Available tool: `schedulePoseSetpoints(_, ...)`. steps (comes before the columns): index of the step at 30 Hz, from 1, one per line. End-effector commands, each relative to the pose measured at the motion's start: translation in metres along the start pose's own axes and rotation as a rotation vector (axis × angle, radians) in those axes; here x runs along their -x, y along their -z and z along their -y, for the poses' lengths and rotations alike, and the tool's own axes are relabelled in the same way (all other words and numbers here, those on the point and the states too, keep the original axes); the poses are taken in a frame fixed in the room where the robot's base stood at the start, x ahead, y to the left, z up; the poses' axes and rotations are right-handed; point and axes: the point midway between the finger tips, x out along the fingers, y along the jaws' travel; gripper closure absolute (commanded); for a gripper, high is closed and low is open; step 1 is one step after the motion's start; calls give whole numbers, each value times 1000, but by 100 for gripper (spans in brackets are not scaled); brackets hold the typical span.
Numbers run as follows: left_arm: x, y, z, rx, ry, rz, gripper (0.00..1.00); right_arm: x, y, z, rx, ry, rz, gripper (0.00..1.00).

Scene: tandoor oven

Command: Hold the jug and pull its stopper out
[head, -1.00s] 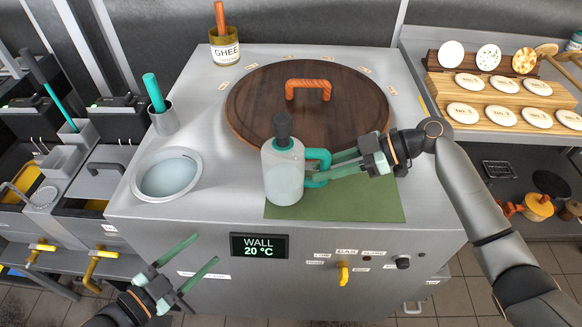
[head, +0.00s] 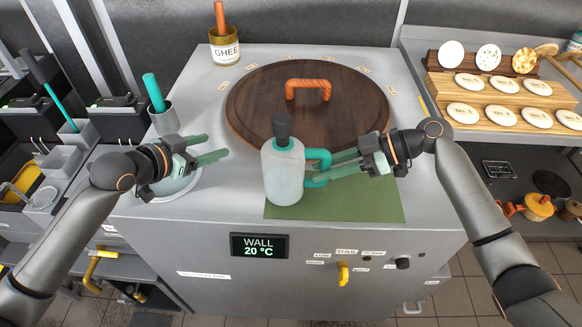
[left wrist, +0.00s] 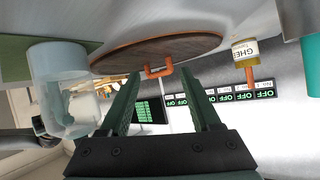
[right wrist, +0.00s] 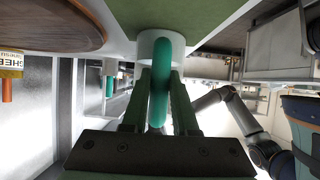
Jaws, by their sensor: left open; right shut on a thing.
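The jug (head: 284,174) is whitish and translucent with a green handle (head: 319,157). It stands upright on the green mat (head: 362,205), and a dark stopper (head: 282,130) sits in its top. My right gripper (head: 326,170) is shut on the jug's handle, which the right wrist view also shows between the fingers (right wrist: 159,85). My left gripper (head: 216,146) is open and empty, to the left of the jug and apart from it, at about the stopper's height. The left wrist view shows the jug's body (left wrist: 62,90) to the left of the open fingers.
A round dark wooden lid (head: 260,95) with an orange handle lies behind the jug. A ghee jar (head: 225,48) stands at the back left. A basin (head: 178,187) and a cup with a teal-handled tool (head: 163,121) are under or behind my left arm.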

Motion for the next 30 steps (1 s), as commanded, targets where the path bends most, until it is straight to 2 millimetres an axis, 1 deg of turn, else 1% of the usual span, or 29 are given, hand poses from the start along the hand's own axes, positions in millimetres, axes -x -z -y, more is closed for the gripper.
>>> schedulePoseSetpoints(1,-2,16,-3,16,-27,12,36,0,0,0,0,-1,-1,100)
schedulePoseSetpoints(5,-4,47,-18,51,-111,78,36,0,0,0,0,-2,-1,100)
schedulePoseSetpoints(8,1,71,-31,58,-179,134,36,0,0,0,0,-2,-1,100)
schedulePoseSetpoints(11,10,94,-46,48,-243,196,36,0,0,0,0,-2,-1,100)
schedulePoseSetpoints(14,23,116,-60,20,-302,263,36,0,0,0,0,-2,-1,100)
schedulePoseSetpoints(18,47,142,-78,-47,-367,359,36,0,0,0,0,-2,-1,100)
schedulePoseSetpoints(21,61,156,-90,-107,-397,404,36,0,0,0,0,-2,-1,100)
schedulePoseSetpoints(24,67,166,-101,-159,-419,422,36,0,0,0,0,-2,-1,100)
schedulePoseSetpoints(30,70,174,-112,-209,-441,429,36,0,0,0,0,-2,-1,100)
